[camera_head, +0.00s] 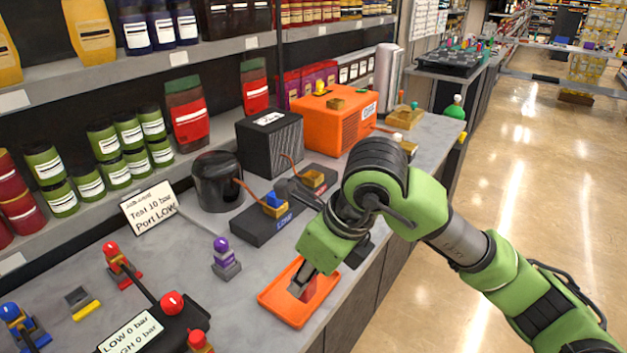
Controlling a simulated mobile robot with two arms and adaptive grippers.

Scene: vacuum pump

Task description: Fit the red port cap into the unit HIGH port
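My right gripper (303,280) reaches down from the right over an orange tray (269,296) on the counter. Its fingertips are at the tray floor; I cannot tell whether they are open or shut, or whether a cap is between them. Another brass block (313,178) sits farther back, bare of any red cap. My arm hides part of the unit's right side. My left gripper is out of view.
A purple-topped fitting (223,258) stands left of the tray. A black gauge unit with a red ball (172,303), a red-topped fitting (119,264) and a blue-topped one (22,325) are front left. A sign (149,206) reads "Test 10 bar Port LOW". An orange box (333,122) stands behind.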

